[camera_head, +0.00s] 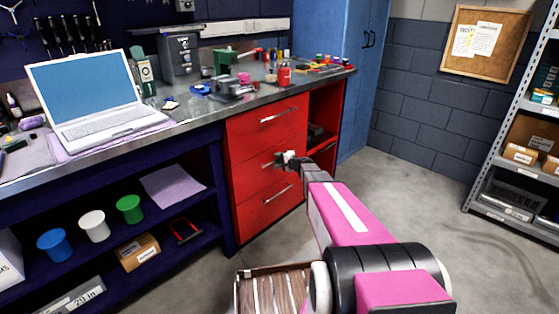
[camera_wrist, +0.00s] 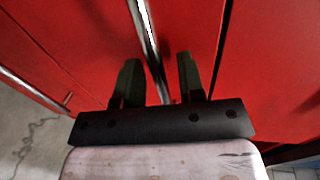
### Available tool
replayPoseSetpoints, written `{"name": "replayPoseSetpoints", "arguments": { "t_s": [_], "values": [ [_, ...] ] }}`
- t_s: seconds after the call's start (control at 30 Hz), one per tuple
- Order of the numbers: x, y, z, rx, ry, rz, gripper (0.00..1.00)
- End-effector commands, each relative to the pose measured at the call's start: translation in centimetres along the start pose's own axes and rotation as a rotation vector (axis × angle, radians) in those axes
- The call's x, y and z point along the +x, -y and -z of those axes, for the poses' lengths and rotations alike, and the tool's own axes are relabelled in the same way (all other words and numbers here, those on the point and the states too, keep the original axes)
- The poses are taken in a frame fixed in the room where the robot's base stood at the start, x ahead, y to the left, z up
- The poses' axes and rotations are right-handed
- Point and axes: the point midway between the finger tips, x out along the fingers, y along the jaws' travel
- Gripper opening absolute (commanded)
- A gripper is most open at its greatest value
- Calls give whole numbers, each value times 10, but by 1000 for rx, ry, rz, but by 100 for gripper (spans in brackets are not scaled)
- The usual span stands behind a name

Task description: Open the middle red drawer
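The red drawer unit (camera_head: 240,212) stands under the right part of the bench and shows three stacked drawer fronts. The middle red drawer (camera_head: 245,170) looks flush with its neighbours. My gripper (camera_head: 284,160) is in front of it, at its silver handle (camera_head: 267,164), and covers part of the handle. In the wrist view, the handle (camera_wrist: 147,35) runs between the two dark fingers of my gripper (camera_wrist: 158,78). The fingers are apart, with a visible gap on each side of the handle. Their depth relative to the handle is hard to tell.
The top drawer handle (camera_head: 278,115) and bottom drawer handle (camera_head: 278,194) lie above and below. An open red shelf (camera_head: 322,122) is to the right. A crate (camera_head: 270,290) is on the floor by my arm. The floor (camera_head: 400,190) on the right is clear.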

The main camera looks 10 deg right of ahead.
Motion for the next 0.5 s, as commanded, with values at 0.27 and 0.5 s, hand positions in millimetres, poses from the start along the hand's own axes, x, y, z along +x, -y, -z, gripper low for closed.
{"name": "replayPoseSetpoints", "arguments": {
  "t_s": [0.27,0.5],
  "values": [
    [0,0,0,0,0,0,0],
    [-2,0,0,0,1,0,0]
  ]
}}
